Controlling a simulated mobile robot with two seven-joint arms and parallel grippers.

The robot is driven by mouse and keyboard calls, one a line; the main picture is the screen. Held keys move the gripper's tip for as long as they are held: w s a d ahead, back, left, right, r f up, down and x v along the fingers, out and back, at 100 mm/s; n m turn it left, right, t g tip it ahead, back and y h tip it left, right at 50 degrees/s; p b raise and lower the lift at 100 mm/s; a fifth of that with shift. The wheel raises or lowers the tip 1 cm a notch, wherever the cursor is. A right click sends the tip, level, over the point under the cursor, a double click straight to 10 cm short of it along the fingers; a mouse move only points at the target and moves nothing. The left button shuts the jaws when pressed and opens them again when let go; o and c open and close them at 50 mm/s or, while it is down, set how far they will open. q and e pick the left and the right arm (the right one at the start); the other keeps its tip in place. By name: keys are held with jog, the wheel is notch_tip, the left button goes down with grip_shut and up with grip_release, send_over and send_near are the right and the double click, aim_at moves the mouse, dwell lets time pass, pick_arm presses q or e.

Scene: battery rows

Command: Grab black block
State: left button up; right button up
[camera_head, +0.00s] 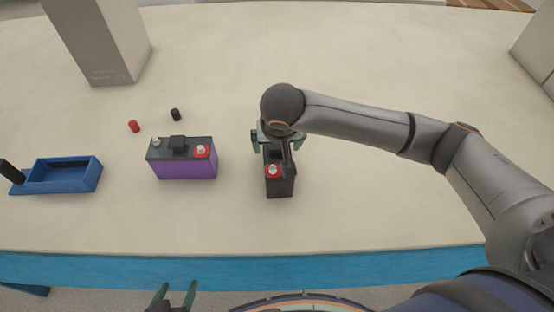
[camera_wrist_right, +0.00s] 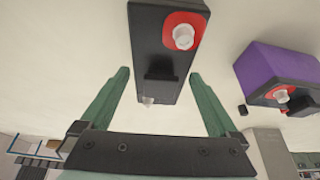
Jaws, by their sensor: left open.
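The black block (camera_head: 280,186) is a battery-like box with a red terminal patch and a black handle on top, standing on the pale table in the head view. My right gripper (camera_head: 277,143) is over its far part. In the right wrist view the black block (camera_wrist_right: 157,42) lies between the two green fingers of my right gripper (camera_wrist_right: 158,74), which are open. My left gripper (camera_head: 175,294) is open and empty at the bottom edge of the head view, in front of the table.
A purple battery (camera_head: 186,168) with a black top stands left of the black block. A red cap (camera_head: 134,126) and a black cap (camera_head: 176,115) lie behind it. A blue tray (camera_head: 98,176) is at far left. A grey box (camera_head: 95,40) stands behind.

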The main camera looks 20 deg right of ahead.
grip_shut()
jog(key=shift+w+r, duration=0.15)
jog(key=shift+r, duration=0.05)
dwell(0.6)
